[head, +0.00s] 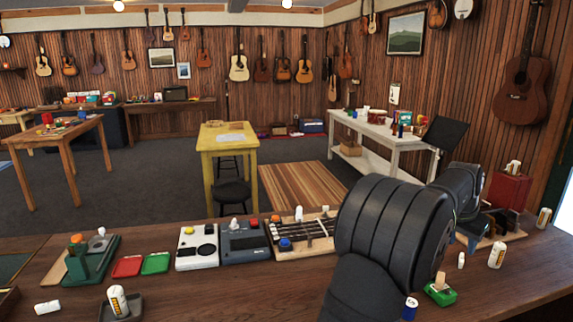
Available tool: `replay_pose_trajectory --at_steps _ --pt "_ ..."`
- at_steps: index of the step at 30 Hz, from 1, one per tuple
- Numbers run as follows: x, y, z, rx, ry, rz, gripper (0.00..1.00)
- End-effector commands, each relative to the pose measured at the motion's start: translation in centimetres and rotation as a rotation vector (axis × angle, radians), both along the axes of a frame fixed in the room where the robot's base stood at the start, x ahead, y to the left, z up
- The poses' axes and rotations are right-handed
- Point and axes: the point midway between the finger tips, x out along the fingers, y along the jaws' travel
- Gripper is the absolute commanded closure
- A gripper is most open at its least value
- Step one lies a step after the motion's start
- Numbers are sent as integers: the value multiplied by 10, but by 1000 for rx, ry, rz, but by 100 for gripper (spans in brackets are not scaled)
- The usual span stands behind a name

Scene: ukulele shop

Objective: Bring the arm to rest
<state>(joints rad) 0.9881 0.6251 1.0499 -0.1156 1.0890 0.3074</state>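My black arm (392,225) rises from the front edge of the wooden counter (215,285), right of the middle. It bends over to the right, and a further dark link (461,187) shows behind the big ribbed joint. My gripper's fingers cannot be made out; they are hidden behind the arm or out of the picture. Whether it holds anything does not show.
Left of my arm stand a stringed wooden board (300,234), a grey-blue device (245,242), a white device (197,246), red (127,266) and green (156,263) trays. Right of it are a green block (440,293), white bottles (497,255) and a red case (508,190).

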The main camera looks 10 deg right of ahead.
Motion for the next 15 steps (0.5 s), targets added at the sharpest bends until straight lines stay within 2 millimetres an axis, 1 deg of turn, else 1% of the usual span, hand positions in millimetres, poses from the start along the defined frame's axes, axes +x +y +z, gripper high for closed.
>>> replay_pose_trajectory --at_steps 1,15 --pt "9 -1 -2 1 2 -20 61" --pt "77 -4 -17 1 2 -275 61"
